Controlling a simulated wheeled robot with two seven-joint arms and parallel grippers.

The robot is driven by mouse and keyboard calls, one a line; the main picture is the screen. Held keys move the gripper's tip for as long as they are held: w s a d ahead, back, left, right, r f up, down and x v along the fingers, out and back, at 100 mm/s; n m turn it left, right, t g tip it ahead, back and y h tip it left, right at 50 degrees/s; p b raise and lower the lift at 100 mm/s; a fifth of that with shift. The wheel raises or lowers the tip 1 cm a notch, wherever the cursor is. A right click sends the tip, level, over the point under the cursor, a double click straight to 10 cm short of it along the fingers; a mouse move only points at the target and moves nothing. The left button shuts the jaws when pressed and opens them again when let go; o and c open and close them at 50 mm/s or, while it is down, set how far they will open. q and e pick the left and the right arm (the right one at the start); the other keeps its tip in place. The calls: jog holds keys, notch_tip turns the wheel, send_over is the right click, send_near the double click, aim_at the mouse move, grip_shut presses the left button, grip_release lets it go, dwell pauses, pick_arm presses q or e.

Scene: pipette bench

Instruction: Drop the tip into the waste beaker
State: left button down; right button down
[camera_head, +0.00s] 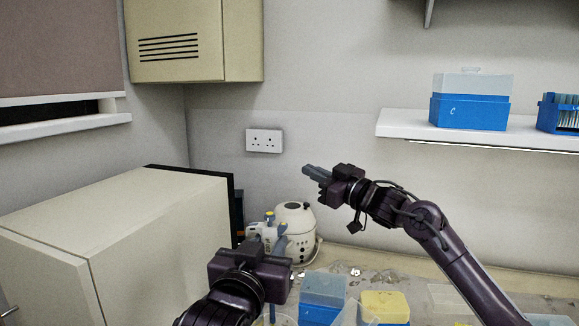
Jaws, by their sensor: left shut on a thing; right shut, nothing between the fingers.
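My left gripper (279,246) is low in the middle of the view, shut on the pipette (269,229). The pipette's pale upper part with a yellow top shows above the fingers; much of its body is hidden behind my gripper. The tip cannot be made out clearly. A curved clear rim (286,319) shows at the bottom edge below my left gripper; it looks like a beaker, mostly cut off. My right gripper (312,172) is shut and empty, raised in front of the back wall, well away from the pipette.
A round white device (296,232) stands behind the pipette. Blue boxes (322,289) and a yellow-topped box (385,305) stand on the bench to the right. A large beige cabinet (120,240) fills the left. A wall shelf (470,136) holds a blue box (470,110).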

jog(key=s+a+r+n+g+y, duration=0.2)
jog(key=s+a+n+g, duration=0.35)
jog(key=a, duration=0.55)
jog(key=s+a+r+n+g+y, duration=0.15)
jog(key=s+a+n+g, duration=0.4)
jog(key=a, duration=0.65)
jog(key=s+a+f+n+g+h, duration=0.1)
jog(key=s+a+n+g+h, duration=0.1)
jog(key=s+a+n+h, duration=0.3)
jog(key=s+a+f+n+g+h, duration=0.1)
jog(key=s+a+f+n+g, duration=0.2)
jog(key=s, duration=0.5)
notch_tip(320, 180, up, 7)
jog(key=n+t+h, duration=0.1)
jog(key=t+h, duration=0.3)
jog(key=h, duration=0.5)
send_over(285, 223)
jog(key=s, duration=0.1)
jog(key=shift+d+f, duration=0.15)
jog(key=shift+f, duration=1.15)
jog(key=shift+d+f, duration=0.15)
jog(key=shift+f, duration=1.15)
